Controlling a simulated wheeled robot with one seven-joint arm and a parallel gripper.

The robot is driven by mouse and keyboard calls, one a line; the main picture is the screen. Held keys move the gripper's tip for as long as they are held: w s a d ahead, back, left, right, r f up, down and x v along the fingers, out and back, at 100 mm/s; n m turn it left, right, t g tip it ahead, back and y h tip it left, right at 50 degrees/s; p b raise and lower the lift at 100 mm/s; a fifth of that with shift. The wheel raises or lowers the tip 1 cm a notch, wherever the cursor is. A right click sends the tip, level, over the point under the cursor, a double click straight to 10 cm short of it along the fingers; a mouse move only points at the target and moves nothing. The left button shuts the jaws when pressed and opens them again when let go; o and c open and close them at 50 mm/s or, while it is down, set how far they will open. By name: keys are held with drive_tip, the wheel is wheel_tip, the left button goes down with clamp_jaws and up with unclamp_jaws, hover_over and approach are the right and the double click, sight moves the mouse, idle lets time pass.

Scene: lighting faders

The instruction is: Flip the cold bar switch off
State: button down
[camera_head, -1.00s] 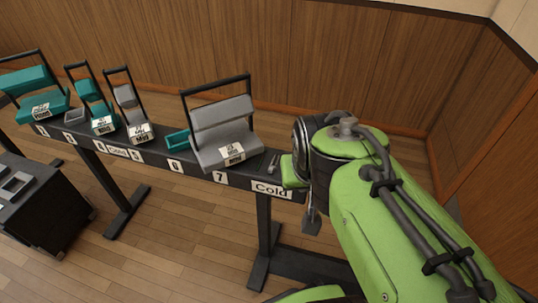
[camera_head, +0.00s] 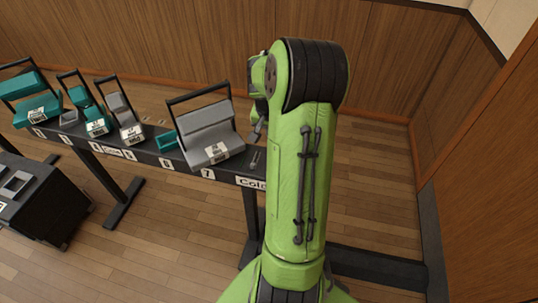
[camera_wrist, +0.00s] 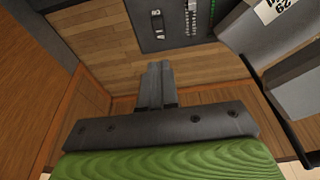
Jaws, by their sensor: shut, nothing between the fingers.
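The cold bar is the long dark bar on stands, with a Cold label (camera_head: 251,183) at its near right end. A small silver control (camera_head: 255,160) shows on its top at that end, too small to make out. In the wrist view, a small black switch (camera_wrist: 157,24) sits on the dark panel, beside a slider strip (camera_wrist: 191,18). My gripper (camera_wrist: 157,68) is shut and empty, its fingertips below the switch in the picture and apart from it. In the head view my gripper (camera_head: 258,132) is partly hidden by my arm, just behind the bar's end.
A grey lamp (camera_head: 208,128) with a raised black frame stands on the bar left of my gripper; it also shows at the right of the wrist view (camera_wrist: 295,85). Teal and grey lamps stand farther left. A black cabinet (camera_head: 50,215) is at lower left.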

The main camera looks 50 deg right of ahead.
drive_tip(key=b+x, duration=0.1)
drive_tip(key=x, duration=0.3)
drive_tip(key=b+x, duration=0.1)
drive_tip(key=x, duration=0.4)
drive_tip(key=a+b+x, duration=0.1)
drive_tip(key=x, duration=0.3)
drive_tip(key=shift+s+f, duration=0.2)
drive_tip(key=shift+f, duration=0.2)
drive_tip(key=shift+a+f, duration=0.1)
drive_tip(key=shift+f, duration=0.05)
drive_tip(key=shift+b, duration=0.35)
drive_tip(key=shift+f+b, duration=0.25)
drive_tip(key=shift+b, duration=0.2)
drive_tip(key=shift+a+f+h+b, duration=0.2)
drive_tip(key=shift+f+h+b, duration=0.2)
drive_tip(key=shift+b, duration=0.6)
drive_tip(key=shift+s+a+r, duration=0.1)
drive_tip(key=shift+r, duration=0.15)
drive_tip(key=shift+w+d+r+p, duration=0.15)
drive_tip(key=shift+d+p, duration=0.15)
drive_tip(key=shift+d, duration=0.1)
drive_tip(key=shift+w+d+r+p, duration=0.1)
drive_tip(key=shift+w+d+p, duration=0.15)
drive_tip(key=shift+d, duration=0.2)
